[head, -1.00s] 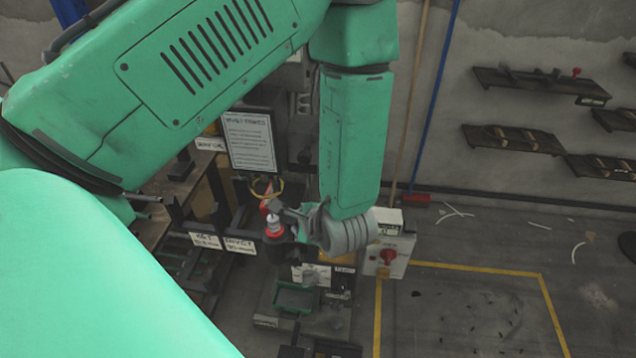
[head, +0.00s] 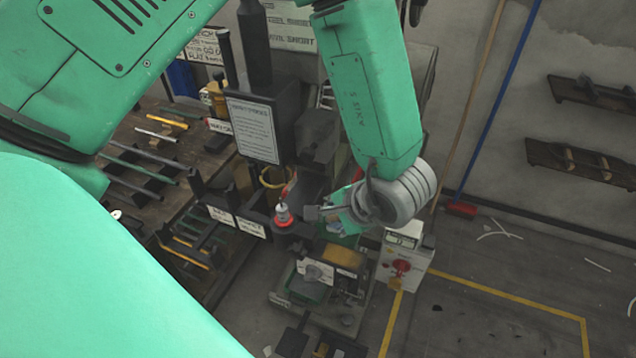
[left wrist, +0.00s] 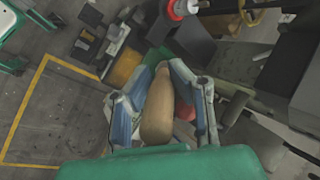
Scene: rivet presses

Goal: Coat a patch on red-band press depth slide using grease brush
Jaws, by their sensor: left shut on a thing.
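My left gripper (head: 338,214) reaches in from the right of the press stand, its fingers partly hidden by the wrist. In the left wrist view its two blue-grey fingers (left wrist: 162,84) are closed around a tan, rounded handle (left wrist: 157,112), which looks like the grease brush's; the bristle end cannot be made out. A white and red cylindrical part with a red band (head: 283,217) stands just left of the gripper in the head view. It also shows at the top of the left wrist view (left wrist: 180,9). I cannot make out the depth slide. My right gripper is not in view.
A printed sign (head: 252,130) stands behind the red band. Racks with bars (head: 150,170) fill the left. Open floor (head: 490,315) lies at the right.

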